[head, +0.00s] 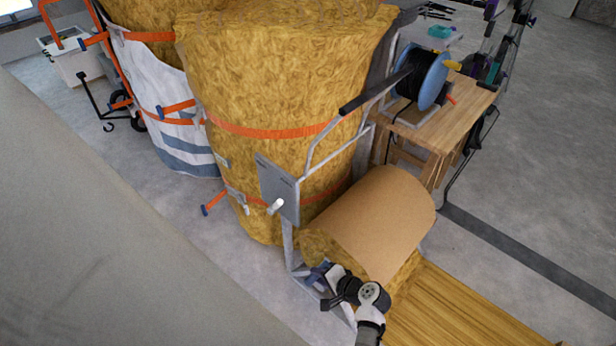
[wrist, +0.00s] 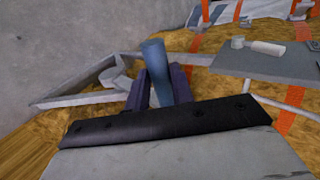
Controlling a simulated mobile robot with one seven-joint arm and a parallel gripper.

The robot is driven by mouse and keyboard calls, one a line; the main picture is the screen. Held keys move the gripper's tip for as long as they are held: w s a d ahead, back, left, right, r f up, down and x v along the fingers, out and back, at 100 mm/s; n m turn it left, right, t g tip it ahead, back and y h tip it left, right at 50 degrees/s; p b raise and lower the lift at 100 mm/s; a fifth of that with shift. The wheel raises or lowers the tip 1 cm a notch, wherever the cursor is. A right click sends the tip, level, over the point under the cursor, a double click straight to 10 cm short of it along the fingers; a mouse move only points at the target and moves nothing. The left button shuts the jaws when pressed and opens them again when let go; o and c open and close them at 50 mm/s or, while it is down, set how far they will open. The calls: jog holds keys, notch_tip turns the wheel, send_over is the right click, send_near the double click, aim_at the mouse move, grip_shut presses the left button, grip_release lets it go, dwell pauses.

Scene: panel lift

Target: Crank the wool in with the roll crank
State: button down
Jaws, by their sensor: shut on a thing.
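The roll of wool (head: 375,220) has a brown paper face and yellow fibrous wool at its edge; it lies in a grey metal frame at lower right of centre in the head view. The roll crank's blue-grey handle (wrist: 154,62) stands between the two dark fingers of my gripper (wrist: 160,88) in the wrist view. My gripper is shut on it. In the head view my gripper (head: 328,276) is at the near end of the roll, low beside the frame. There the handle is small and mostly hidden by my gripper.
A grey panel with a white knob (head: 278,188) stands on the frame, left of the roll. Tall wool bales (head: 280,70) with orange straps stand behind. A wooden table (head: 450,115) carries a blue reel (head: 428,80). Floor is clear at far right.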

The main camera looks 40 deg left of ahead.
jog(key=s+d+f+b, duration=0.1)
jog(key=d+f+b, duration=0.4)
jog(key=d+f, duration=0.6)
jog(key=shift+d+y, duration=0.3)
jog(key=shift+d, duration=1)
jog(key=c, duration=1.2)
grip_release()
jog(key=shift+r, duration=0.1)
jog(key=shift+c, duration=0.2)
jog(key=shift+d, duration=0.1)
jog(key=v, duration=1.3)
jog(key=shift+d+r, duration=0.25)
